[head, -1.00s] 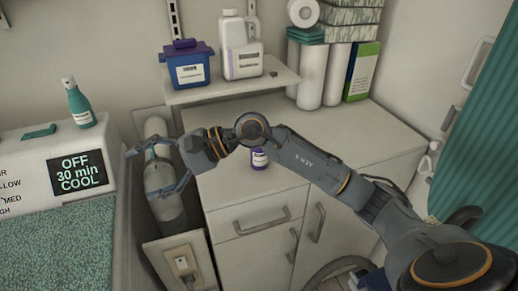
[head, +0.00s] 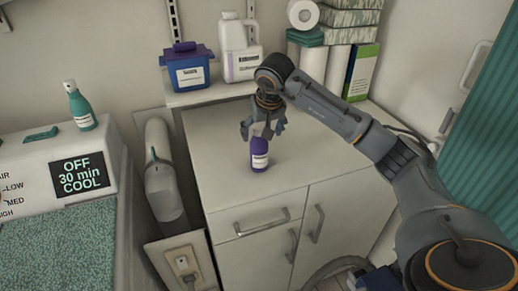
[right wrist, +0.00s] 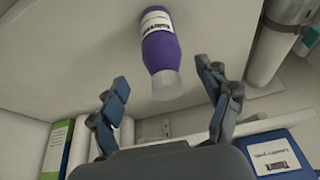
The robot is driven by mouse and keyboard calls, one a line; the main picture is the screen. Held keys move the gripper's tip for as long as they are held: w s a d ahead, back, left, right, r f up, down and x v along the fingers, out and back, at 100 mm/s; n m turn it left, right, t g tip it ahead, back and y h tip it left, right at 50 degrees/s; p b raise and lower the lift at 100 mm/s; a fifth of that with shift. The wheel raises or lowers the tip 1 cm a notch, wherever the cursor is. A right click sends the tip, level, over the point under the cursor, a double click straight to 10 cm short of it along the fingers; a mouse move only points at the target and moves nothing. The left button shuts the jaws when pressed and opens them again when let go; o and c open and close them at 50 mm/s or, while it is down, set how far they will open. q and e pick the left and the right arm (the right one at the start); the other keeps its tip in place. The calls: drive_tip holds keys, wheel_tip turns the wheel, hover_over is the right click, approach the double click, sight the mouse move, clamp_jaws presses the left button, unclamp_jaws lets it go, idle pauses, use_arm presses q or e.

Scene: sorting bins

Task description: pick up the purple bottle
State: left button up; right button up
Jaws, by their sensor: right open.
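The purple bottle (head: 259,158) with a white label stands upright on the cabinet top in the head view. My right gripper (head: 262,131) is directly above it, pointing down, with its fingers around the level of the bottle's top. In the right wrist view the bottle (right wrist: 160,50) shows its purple body, label and pale cap. The fingers of the right gripper (right wrist: 170,88) are spread open, one on each side of the cap's line, and do not appear to touch it. My left gripper is not in view.
The cabinet top (head: 215,140) is clear around the bottle. Behind it a shelf holds a blue bin (head: 188,72) and a white jug (head: 239,52). White rolls (head: 312,65) and a green box (head: 361,72) stand at the back right. A green spray bottle (head: 80,107) stands at left.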

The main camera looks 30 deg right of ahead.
sight(259, 145)
drive_tip(key=shift+w+f, duration=0.25)
drive_tip(key=shift+f, duration=0.45)
drive_tip(key=shift+w+f+p, duration=0.15)
drive_tip(key=shift+f+p, duration=0.45)
drive_tip(key=shift+p, duration=0.05)
drive_tip(key=p+x, duration=0.1)
drive_tip(key=x, duration=0.2)
drive_tip(key=shift+a+f+p, duration=0.1)
drive_tip(key=shift+f+p, duration=0.15)
drive_tip(key=shift+p, duration=0.05)
drive_tip(key=shift+w+f, duration=0.15)
drive_tip(key=shift+f, duration=0.15)
drive_tip(key=c, duration=1.6)
